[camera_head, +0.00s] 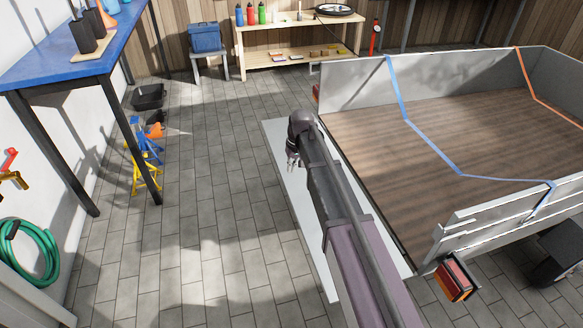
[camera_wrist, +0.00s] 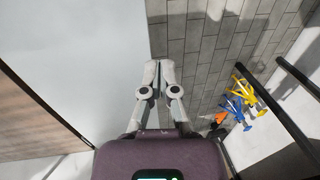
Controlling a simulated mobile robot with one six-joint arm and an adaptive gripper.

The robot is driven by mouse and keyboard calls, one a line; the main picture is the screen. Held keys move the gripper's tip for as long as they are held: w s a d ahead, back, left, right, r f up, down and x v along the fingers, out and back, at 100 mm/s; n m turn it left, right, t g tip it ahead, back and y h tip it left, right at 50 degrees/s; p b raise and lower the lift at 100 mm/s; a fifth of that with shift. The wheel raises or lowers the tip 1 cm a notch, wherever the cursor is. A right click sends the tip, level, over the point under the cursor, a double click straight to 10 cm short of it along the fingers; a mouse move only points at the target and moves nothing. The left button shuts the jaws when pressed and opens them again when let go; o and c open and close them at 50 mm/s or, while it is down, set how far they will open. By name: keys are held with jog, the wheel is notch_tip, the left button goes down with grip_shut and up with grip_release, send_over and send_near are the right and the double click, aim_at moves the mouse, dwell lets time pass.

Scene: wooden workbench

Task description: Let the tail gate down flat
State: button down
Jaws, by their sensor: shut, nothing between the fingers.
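The tail gate (camera_head: 284,155) is a pale grey panel along the open rear edge of the trailer. It lies folded out from the wooden bed (camera_head: 400,150), looking flat or nearly so, with the tiled floor beyond it. My arm crosses over it and hides its middle. In the wrist view the gate (camera_wrist: 90,60) is a broad pale sheet between the brown bed at left and the floor tiles. My gripper (camera_head: 292,162) is over the gate near its far end. In the wrist view my gripper (camera_wrist: 158,66) is shut and empty, its fingertips by the gate's outer edge.
A blue strap (camera_head: 430,150) and an orange strap (camera_head: 528,75) cross the bed between side walls. A tail light (camera_head: 454,279) sits at the near corner. Yellow and blue stands (camera_head: 145,160) are beside a blue-topped bench (camera_head: 75,50) at left. The floor between is clear.

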jog(key=shift+r+p, duration=0.5)
jog(key=shift+r, duration=0.3)
jog(key=s+d+m+h, duration=0.2)
jog(key=s+d+m, duration=0.2)
jog(key=s+d, duration=1.8)
notch_tip(320, 180, up, 30)
jog(key=p, duration=3)
jog(key=shift+s+a+t, duration=0.15)
jog(key=shift+a+t, duration=0.15)
jog(key=shift+d, duration=0.15)
